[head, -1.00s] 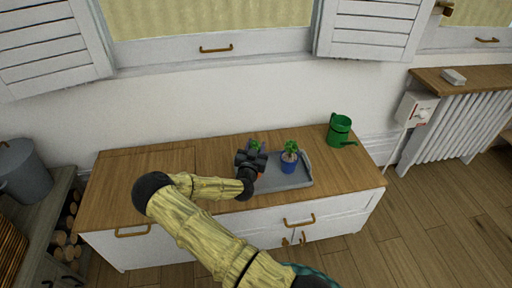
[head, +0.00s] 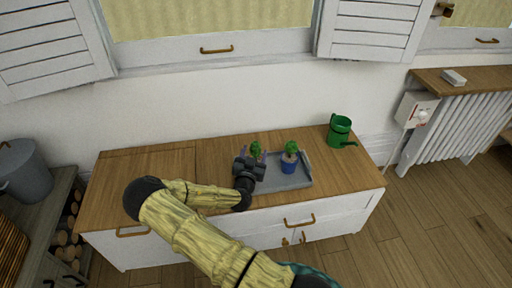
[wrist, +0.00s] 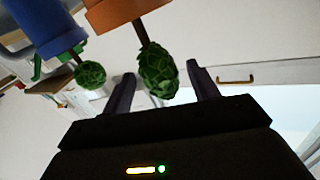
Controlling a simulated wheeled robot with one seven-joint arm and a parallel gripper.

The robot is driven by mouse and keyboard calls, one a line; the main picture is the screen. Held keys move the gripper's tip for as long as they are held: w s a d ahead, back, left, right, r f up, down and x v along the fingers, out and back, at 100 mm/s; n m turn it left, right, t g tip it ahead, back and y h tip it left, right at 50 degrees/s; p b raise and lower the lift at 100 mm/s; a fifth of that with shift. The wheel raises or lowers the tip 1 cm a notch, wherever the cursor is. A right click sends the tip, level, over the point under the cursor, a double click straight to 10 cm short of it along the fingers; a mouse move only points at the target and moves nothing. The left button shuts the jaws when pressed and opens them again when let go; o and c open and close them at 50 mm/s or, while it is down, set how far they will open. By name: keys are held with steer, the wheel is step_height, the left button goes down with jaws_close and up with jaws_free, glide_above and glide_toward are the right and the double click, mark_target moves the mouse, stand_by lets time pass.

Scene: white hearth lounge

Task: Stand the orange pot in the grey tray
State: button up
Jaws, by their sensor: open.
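The orange pot (wrist: 115,12) shows upside down at the top of the wrist view, with its green plant (wrist: 158,72) between my fingers. In the head view only this plant's leafy top (head: 256,148) shows; my gripper hides the pot. The grey tray (head: 304,180) lies on the cabinet top, its left part hidden behind my gripper. I cannot tell exactly how the pot's base sits on the tray. My gripper (head: 252,157) is open, its two dark fingers (wrist: 162,82) apart on either side of the plant, with the pot beyond the fingertips.
A blue pot (head: 289,167) with a plant stands in the tray, just right of my gripper; it also shows in the wrist view (wrist: 40,25). A green watering can (head: 340,131) stands at the back right. The wooden cabinet top (head: 145,170) is clear on the left.

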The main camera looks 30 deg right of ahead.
steer(key=v, duration=0.8)
steer(key=shift+p, duration=0.4)
steer(key=shift+s, duration=0.1)
steer(key=s+a+r+g+y, duration=0.1)
steer(key=s+a+g+y, duration=0.5)
steer(key=a+g+y, duration=0.25)
steer(key=s+a+r+n+g+y, duration=0.2)
steer(key=s+r+n+g+y, duration=0.1)
steer(key=s+r+n, duration=0.6)
steer(key=s+r, duration=0.3)
steer(key=r, duration=0.2)
steer(key=shift+s+a+r, duration=0.2)
steer(key=shift+s+a, duration=0.05)
steer(key=shift+a, duration=0.15)
